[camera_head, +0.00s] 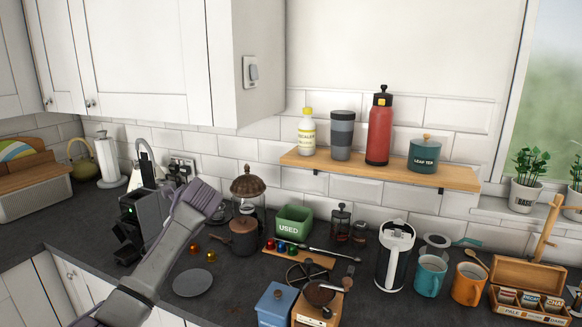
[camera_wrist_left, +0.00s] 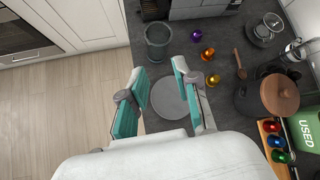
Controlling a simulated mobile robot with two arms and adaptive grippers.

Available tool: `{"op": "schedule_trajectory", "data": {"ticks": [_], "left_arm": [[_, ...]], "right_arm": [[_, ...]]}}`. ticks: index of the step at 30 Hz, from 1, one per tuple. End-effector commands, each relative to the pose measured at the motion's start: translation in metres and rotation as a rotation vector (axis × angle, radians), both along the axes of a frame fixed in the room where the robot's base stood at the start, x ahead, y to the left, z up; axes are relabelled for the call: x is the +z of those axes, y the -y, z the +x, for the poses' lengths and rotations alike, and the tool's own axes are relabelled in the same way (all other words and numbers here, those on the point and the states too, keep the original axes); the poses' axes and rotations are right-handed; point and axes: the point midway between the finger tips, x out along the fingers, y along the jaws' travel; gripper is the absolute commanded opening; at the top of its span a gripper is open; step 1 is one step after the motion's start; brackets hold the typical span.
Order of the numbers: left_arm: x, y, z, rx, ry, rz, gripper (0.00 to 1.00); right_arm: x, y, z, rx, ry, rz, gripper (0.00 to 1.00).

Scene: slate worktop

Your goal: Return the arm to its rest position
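My left arm (camera_head: 160,258) comes in from the lower left in the head view and slants up over the worktop, in front of the black machine. My right arm and gripper are in neither view.
Loose coloured capsules (camera_wrist_left: 208,54) and a glass (camera_wrist_left: 158,38) are near the gripper. White cupboards (camera_head: 135,62) hang above. Floor (camera_wrist_left: 60,115) lies left of the worktop.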

Motion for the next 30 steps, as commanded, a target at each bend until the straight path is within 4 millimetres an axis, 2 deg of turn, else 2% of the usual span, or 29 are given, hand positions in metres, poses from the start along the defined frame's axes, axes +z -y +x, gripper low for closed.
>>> {"op": "schedule_trajectory", "data": {"ticks": [3, 11, 17, 20, 23, 26, 30], "left_arm": [[-0.016, 0.007, -0.005, 0.006, 0.007, -0.028, 0.31], [-0.058, 0.024, -0.021, 0.04, 0.042, -0.12, 0.31], [-0.108, 0.045, -0.047, 0.093, 0.078, -0.24, 0.31], [-0.138, 0.057, -0.068, 0.138, 0.097, -0.322, 0.31], [-0.173, 0.07, -0.098, 0.207, 0.12, -0.424, 0.31], [-0.211, 0.085, -0.143, 0.315, 0.147, -0.558, 0.31], [-0.253, 0.099, -0.216, 0.517, 0.186, -0.747, 0.31]], "right_arm": [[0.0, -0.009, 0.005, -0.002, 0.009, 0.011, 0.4], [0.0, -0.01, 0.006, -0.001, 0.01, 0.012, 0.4], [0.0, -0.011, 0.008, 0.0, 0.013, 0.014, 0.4], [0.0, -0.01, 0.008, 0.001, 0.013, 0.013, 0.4], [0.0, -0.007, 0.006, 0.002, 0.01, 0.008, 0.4], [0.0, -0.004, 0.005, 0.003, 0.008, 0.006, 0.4], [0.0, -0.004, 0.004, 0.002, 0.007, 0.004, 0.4]]}}
